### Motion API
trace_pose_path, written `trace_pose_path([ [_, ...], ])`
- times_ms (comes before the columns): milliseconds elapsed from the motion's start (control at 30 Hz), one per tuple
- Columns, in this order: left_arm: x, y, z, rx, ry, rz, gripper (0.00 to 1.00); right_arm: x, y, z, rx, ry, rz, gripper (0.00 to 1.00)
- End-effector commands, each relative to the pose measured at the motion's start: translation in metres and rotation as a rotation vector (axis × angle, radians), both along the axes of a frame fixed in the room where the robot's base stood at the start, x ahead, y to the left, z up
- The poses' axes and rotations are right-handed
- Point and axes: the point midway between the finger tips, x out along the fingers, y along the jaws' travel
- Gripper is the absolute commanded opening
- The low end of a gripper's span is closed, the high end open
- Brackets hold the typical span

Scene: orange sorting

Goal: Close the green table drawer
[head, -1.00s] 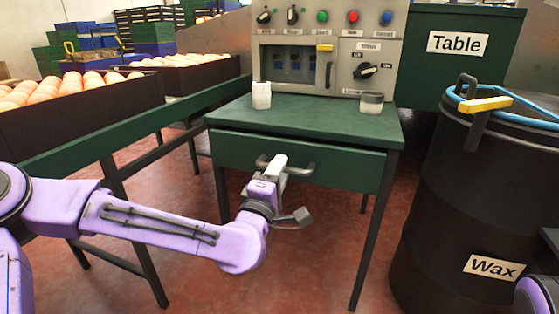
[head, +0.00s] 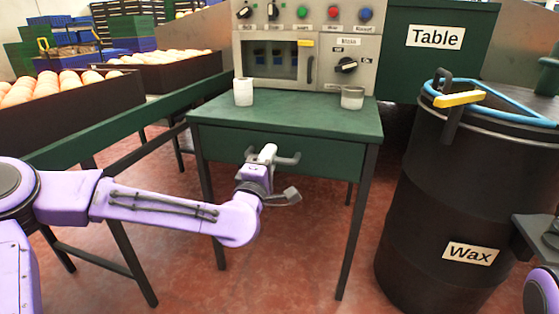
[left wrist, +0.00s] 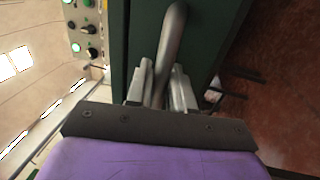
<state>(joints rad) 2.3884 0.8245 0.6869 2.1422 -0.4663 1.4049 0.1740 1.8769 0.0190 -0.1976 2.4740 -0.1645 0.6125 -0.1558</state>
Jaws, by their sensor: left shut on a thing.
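The green table (head: 300,112) stands in the middle of the head view. Its green drawer (head: 325,162) sits under the top, its front appearing about flush with the table frame, with no clear gap above it. My left gripper (head: 266,155) is at the drawer's grey bar handle (head: 288,160). In the left wrist view the two fingers (left wrist: 160,90) stand on either side of the curved handle (left wrist: 172,45), shut on it. The drawer's inside is hidden. Only a part of my right arm shows at the right edge; its fingertips are not visible.
A control panel (head: 305,45) stands behind the table, with a white cup (head: 243,92) and a grey-white cup (head: 352,98) before it. A black wax barrel (head: 440,190) is at right. Egg-like oranges fill crates (head: 110,110) at left. The red floor in front is open.

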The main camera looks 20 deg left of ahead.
Motion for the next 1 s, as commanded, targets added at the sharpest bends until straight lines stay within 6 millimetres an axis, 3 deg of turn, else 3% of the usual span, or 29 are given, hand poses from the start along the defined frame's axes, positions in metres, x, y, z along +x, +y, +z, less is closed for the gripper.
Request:
trace_pose_path([
  [300, 0.0021, 0.0060, 0.0018, 0.002, -0.005, 0.010, 0.00, -0.0008, 0.0009, 0.0009, 0.003, 0.006, -0.001, 0.43],
  [333, 0.0022, 0.0060, 0.0019, 0.002, -0.005, 0.010, 0.31, -0.0008, 0.0009, 0.0009, 0.003, 0.006, -0.001, 0.43],
  [367, 0.0020, 0.0059, 0.0017, 0.002, -0.005, 0.010, 0.39, -0.0008, 0.0009, 0.0009, 0.002, 0.006, -0.001, 0.43],
  [1000, -0.0017, 0.0036, 0.0002, 0.003, 0.000, 0.005, 0.39, -0.0018, 0.0016, 0.0028, 0.005, 0.010, -0.002, 0.43],
])
